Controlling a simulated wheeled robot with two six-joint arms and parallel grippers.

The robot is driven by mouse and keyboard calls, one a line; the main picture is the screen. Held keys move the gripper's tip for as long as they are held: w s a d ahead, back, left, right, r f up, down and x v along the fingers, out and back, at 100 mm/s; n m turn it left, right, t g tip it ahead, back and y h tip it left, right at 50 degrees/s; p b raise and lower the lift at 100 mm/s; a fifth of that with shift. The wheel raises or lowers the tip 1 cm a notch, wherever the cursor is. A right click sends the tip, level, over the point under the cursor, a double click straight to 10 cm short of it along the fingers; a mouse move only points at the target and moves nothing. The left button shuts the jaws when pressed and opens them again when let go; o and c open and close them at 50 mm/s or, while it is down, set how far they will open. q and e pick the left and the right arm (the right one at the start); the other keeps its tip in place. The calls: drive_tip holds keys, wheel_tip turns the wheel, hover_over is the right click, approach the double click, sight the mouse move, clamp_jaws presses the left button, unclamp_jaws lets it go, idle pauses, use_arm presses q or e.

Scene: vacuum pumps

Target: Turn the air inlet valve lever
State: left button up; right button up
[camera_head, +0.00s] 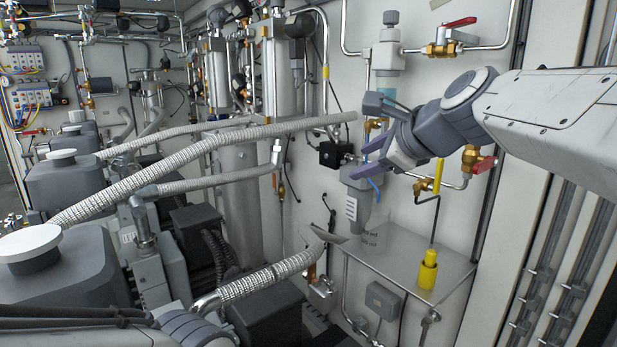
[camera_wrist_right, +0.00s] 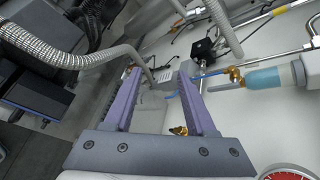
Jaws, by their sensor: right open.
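Several valve levers show on the wall in the head view, and I cannot tell which is the air inlet lever. A red lever (camera_head: 459,22) sits on a brass valve at the top right. A second red lever (camera_head: 484,165) sits on a brass valve below my right forearm. A yellow lever (camera_head: 438,175) stands upright on a brass fitting just right of my right gripper (camera_head: 368,130). That gripper is open and empty, its purple fingers pointing left in front of the wall. In the right wrist view the open fingers (camera_wrist_right: 158,80) have no lever between them. My left gripper is out of view.
A grey filter body (camera_head: 358,205) hangs below the right gripper, near a metal shelf (camera_head: 400,260) with a yellow cylinder (camera_head: 427,270). Corrugated hoses (camera_head: 190,155) and grey pumps (camera_head: 65,190) fill the left side. Thin pipes run along the wall.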

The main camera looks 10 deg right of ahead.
drive_tip(key=shift+s+a+f+n+g, duration=0.15)
drive_tip(key=shift+s+a+f+n, duration=0.05)
drive_tip(key=shift+a+f+n, duration=0.4)
drive_tip(key=shift+s+a+f+n+g, duration=0.2)
drive_tip(key=shift+a+f+n, duration=0.15)
drive_tip(key=shift+f, duration=0.3)
